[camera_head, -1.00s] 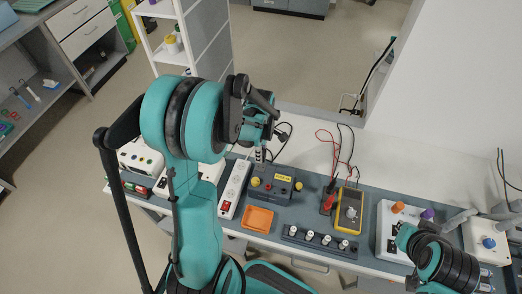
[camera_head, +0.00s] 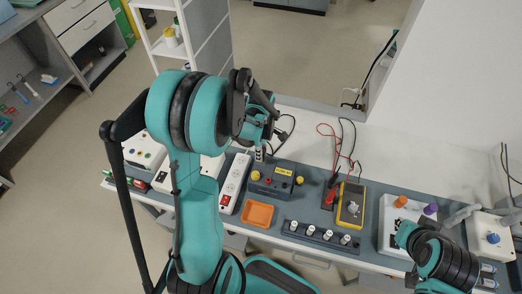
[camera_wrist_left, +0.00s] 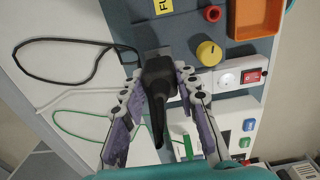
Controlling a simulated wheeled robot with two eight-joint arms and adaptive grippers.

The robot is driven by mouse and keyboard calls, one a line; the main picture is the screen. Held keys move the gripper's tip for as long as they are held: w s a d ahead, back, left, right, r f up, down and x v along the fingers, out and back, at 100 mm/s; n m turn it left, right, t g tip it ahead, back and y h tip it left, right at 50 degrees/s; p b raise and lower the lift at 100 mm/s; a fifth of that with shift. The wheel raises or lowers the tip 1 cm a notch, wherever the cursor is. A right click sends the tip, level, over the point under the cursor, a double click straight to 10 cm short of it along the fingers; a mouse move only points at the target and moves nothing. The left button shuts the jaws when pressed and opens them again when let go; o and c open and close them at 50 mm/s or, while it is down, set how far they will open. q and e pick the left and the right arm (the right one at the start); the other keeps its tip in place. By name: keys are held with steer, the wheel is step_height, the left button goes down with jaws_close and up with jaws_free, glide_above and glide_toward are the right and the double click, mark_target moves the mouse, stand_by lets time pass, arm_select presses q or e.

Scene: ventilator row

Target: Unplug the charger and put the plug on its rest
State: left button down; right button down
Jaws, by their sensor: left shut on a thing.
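The black plug (camera_wrist_left: 157,75) is between the fingers of my left gripper (camera_wrist_left: 158,80) in the left wrist view, and the fingers are shut on it. In the head view, my left gripper (camera_head: 262,122) is over the back end of the white power strip (camera_head: 235,182). The strip also shows in the wrist view (camera_wrist_left: 229,79), with a red switch. The plug's front end is hidden, so I cannot tell whether it sits in a socket. I cannot pick out the plug's rest. My right gripper (camera_head: 408,236) is at the lower right; its fingers are unclear.
A dark box with yellow knobs (camera_head: 275,182), an orange tray (camera_head: 258,215) and a yellow meter (camera_head: 350,205) with red and black leads stand right of the strip. A row of white-topped knobs (camera_head: 320,235) lies in front. The pale bench behind has clear room.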

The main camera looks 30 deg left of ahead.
arm_select(q)
steer(key=shift+f+b, duration=1.05)
steer(key=shift+f, duration=0.1)
stand_by(0.4)
steer(key=c, duration=1.1)
jaws_free()
steer(key=shift+o, duration=0.2)
step_height(320, 180, up, 12)
steer(key=shift+r, duration=0.1)
steer(key=s+d+r+m+t+b, duration=0.1)
steer(key=s+d+m+t, duration=0.6)
steer(key=m, duration=1.3)
steer(key=s+d+r, duration=0.1)
steer(key=s+d, duration=0.2)
steer(key=s, duration=0.1)
steer(key=shift+d+r+m+b, duration=0.3)
steer(key=shift+r, duration=0.05)
